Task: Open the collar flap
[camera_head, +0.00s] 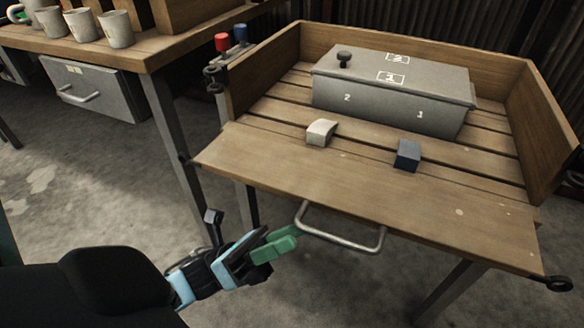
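A wide wooden front panel (370,200) of a wood-walled bench lies nearly flat and outward, with side walls and a back wall standing behind it. It looks like the collar flap, lowered. A grey metal bar handle (341,240) shows below its front edge. My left gripper (283,240), with green fingertips, is just left of the handle and apparently apart from it. Its fingertips lie close together in this view; I cannot tell whether there is a gap. My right gripper is out of view.
On the bench stand a grey lidded box (390,100) with a black knob, a pale block (321,132) and a dark blue block (408,155). Left is a table (190,35) with several mugs and a grey drawer (95,88). Floor (130,190) beneath is mostly clear.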

